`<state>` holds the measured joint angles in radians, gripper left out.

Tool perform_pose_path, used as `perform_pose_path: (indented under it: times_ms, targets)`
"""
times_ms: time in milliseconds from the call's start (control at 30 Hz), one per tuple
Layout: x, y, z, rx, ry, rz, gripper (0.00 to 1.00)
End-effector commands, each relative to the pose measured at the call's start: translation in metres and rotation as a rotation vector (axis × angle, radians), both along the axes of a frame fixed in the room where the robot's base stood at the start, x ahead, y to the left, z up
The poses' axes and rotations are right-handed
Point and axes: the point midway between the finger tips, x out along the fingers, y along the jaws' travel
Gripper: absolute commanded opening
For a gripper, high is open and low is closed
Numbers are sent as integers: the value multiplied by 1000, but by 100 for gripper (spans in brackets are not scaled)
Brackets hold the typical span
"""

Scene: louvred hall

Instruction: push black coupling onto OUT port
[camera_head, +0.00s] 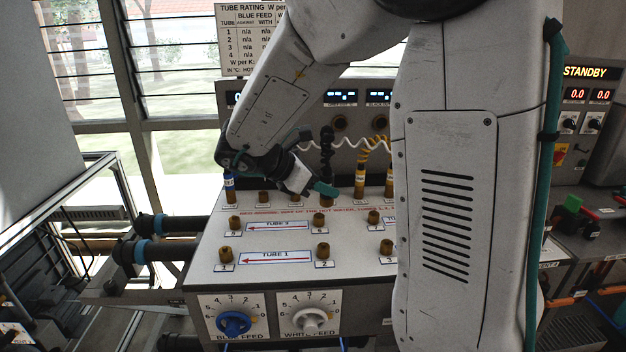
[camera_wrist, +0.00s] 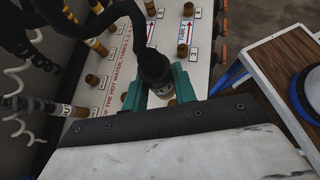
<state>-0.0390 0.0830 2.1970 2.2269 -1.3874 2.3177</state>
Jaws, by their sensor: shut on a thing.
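The black coupling (camera_wrist: 154,66) is between the teal fingers of my gripper (camera_wrist: 160,84) in the wrist view, with its dark hose running up from it. The gripper is shut on it. In the head view my gripper (camera_head: 322,188) is over the back row of the sloped port panel (camera_head: 210,255). A brass port (camera_head: 326,201) shows just under the fingers. The label there is too small to read, so I cannot tell that it is the OUT port. The fingers hide the coupling's lower end; I cannot tell whether it touches the port.
A blue coupling (camera_head: 229,187) stands on the panel's back left. A yellow-banded coupling (camera_head: 360,181) stands close right of my gripper. Several bare brass ports stand toward the front. A white coiled hose (camera_head: 345,148) hangs behind. Blue (camera_head: 233,323) and white (camera_head: 311,320) knobs are on the front face.

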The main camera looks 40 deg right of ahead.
Motion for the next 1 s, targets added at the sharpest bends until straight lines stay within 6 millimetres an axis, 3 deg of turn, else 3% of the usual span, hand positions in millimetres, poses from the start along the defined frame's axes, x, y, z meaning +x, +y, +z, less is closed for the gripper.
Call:
perform_pose_path:
  times_ms: [167, 767, 1000]
  targets:
    - [-4, 3, -9, -1, 3, -17, 0]
    - [-4, 1, -80, -2, 1, -15, 0]
    - [-3, 3, -80, -1, -1, -16, 0]
